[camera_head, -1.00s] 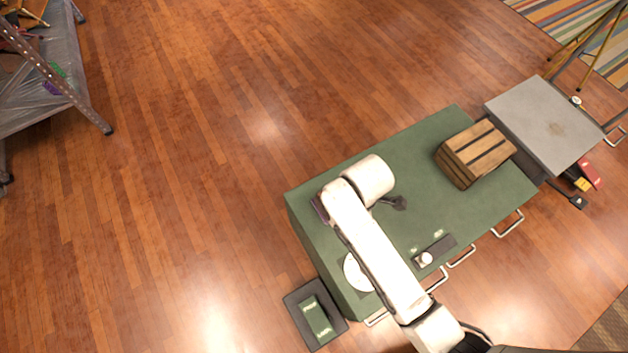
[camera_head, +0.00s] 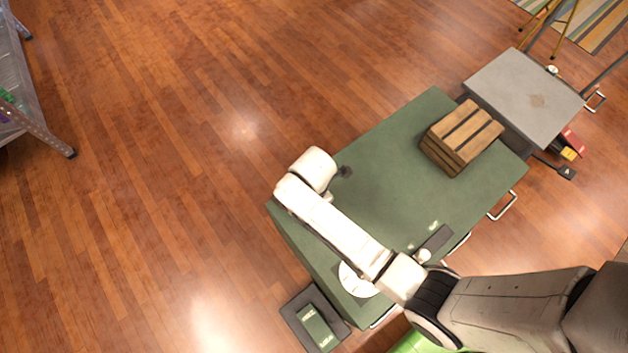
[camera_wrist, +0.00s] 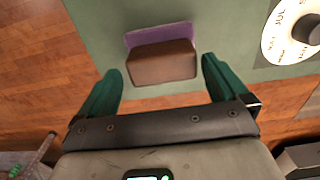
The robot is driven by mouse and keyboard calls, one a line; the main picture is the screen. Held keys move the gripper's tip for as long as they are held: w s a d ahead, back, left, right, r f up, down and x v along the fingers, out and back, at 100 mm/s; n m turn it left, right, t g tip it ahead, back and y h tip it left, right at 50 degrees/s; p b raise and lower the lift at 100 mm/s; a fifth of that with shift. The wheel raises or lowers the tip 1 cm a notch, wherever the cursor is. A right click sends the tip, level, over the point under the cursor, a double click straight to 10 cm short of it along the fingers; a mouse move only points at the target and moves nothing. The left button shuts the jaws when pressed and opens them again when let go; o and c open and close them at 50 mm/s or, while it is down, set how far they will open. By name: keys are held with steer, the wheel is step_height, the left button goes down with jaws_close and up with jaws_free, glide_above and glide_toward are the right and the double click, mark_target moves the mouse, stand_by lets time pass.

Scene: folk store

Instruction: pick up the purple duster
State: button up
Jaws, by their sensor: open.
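The purple duster (camera_wrist: 160,58) shows in the wrist view as a brown block with a purple layer along its far side. It lies on the green top near the edge of the cabinet (camera_wrist: 205,14). My gripper (camera_wrist: 161,66) is open, with one teal finger on each side of the duster and gaps at both sides. Nothing is held. I cannot tell how high the fingers are above the top. In the head view my arm hides the duster, and the fingers cannot be made out.
The green cabinet (camera_head: 395,180) carries a wooden crate (camera_head: 462,137) and a white disc (camera_head: 358,281); the disc also shows in the wrist view (camera_wrist: 284,32). A grey-topped cart (camera_head: 525,97) stands beyond. A dark tray (camera_head: 306,296) sits beside the cabinet. Wooden floor (camera_head: 150,200) lies open at left.

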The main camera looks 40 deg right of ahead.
step_height(320, 180, down, 4)
steer(key=shift+s+r+b, duration=0.1)
steer(key=shift+s+b, duration=0.05)
steer(key=shift+b, duration=0.4)
steer(key=shift+c, duration=0.4)
steer(key=c, duration=0.8)
steer(key=shift+r, duration=0.45)
steer(key=shift+c, duration=0.2)
step_height(320, 180, up, 2)
steer(key=shift+r+p, duration=0.2)
steer(key=shift+p, duration=0.5)
steer(key=s+a+r+p, duration=0.3)
steer(key=s+r, duration=0.6)
steer(key=s, duration=0.4)
steer(key=shift+s+a+r+p, duration=0.25)
steer(key=shift+a+r+p, duration=0.1)
steer(key=shift+p, duration=0.2)
